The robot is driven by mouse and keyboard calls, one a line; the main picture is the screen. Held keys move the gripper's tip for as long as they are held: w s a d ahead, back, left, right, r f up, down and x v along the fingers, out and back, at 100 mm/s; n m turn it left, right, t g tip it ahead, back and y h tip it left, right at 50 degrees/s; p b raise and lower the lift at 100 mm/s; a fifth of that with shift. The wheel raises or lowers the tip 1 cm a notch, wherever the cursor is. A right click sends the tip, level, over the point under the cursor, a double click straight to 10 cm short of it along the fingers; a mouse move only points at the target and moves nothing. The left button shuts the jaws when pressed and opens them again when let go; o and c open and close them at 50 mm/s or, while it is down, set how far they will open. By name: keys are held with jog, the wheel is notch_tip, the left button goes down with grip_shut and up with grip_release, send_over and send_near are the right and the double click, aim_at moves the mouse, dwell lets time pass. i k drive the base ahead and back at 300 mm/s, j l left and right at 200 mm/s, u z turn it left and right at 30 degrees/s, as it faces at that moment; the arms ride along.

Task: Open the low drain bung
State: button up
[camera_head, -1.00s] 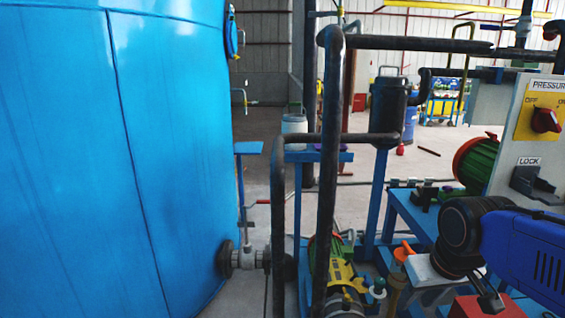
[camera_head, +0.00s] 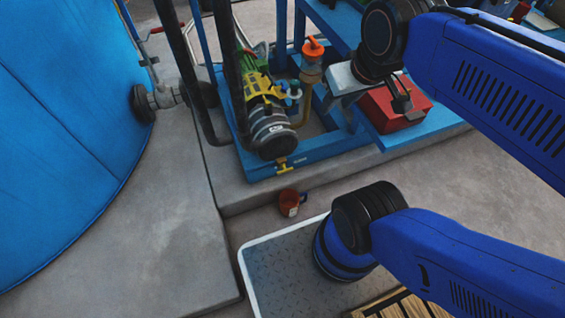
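A small yellow T-shaped fitting (camera_head: 284,167), which looks like the low drain bung, sits at the front edge of the blue pump skid (camera_head: 320,158). It is just below the grey end of the pump motor (camera_head: 271,133). My gripper (camera_head: 401,99) hangs from my wrist at upper right, in front of a red box and well to the right of the fitting. Only a pale body and a dark finger-like part show. I cannot tell whether it is open or shut. It is apart from the fitting.
A red mug (camera_head: 290,203) stands on the floor below the fitting. A blue tank (camera_head: 60,130) fills the left, with a valve (camera_head: 160,97) at its base. Dark vertical pipes (camera_head: 233,75) stand left of the pump. The red box (camera_head: 380,112) sits on the skid at right. Concrete floor (camera_head: 165,225) is clear at front left.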

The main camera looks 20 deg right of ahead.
aim_at(284, 171)
jog(key=z, duration=0.8)
jog(key=k+j+z, duration=0.1)
jog(key=k+z, duration=0.5)
jog(key=z, duration=0.2)
jog(key=k+z, duration=0.4)
jog(key=k+l+z, duration=0.1)
jog(key=k, duration=0.5)
jog(key=i+j, duration=0.15)
jog(key=j, duration=0.2)
